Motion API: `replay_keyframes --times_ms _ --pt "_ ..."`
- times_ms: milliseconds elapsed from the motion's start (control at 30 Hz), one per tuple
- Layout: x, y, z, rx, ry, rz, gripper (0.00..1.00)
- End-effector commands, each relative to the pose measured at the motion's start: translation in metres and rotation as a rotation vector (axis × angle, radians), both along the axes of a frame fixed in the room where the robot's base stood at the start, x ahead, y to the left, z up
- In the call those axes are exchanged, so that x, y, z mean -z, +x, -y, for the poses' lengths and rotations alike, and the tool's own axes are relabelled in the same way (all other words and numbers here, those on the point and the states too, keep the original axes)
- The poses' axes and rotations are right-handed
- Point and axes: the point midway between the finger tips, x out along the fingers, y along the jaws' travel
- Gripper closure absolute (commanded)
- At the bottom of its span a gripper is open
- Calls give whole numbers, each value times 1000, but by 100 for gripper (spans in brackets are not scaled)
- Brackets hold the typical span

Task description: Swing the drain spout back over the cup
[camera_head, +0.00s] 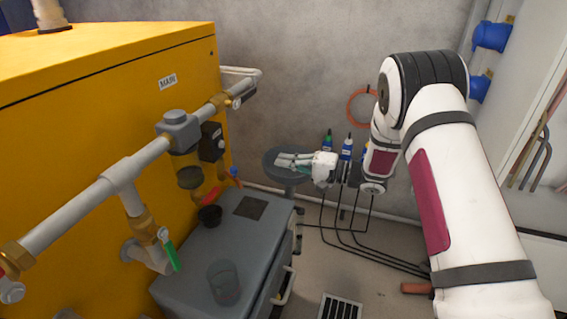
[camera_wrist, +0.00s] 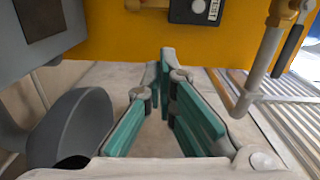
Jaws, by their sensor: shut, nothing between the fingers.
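My gripper (camera_head: 293,160) is shut and empty, held in the air beyond the right edge of the grey cabinet. Its teal fingers (camera_wrist: 164,75) converge in the wrist view. A clear cup (camera_head: 223,283) stands on the near part of the cabinet top. A short grey outlet pipe with a green lever (camera_head: 171,256) hangs from the main pipe, left of the cup. A small black cup-like part (camera_head: 209,215) sits below the filter bowl (camera_head: 190,177). I cannot tell for certain which of these outlets is the drain spout. The gripper is apart from all of them.
The yellow tank (camera_head: 110,90) fills the left. The grey cabinet (camera_head: 190,260) has a dark square panel on top.

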Motion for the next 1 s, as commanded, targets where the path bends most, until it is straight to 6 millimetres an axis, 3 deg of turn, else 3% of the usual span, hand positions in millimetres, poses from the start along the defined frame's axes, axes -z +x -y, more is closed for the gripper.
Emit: replay_keyframes --times_ms 400,700,1000 --pt "3 26 -78 -2 0 4 100" --pt "4 -4 -95 1 -1 2 100" --pt "2 -7 -96 2 1 4 100"
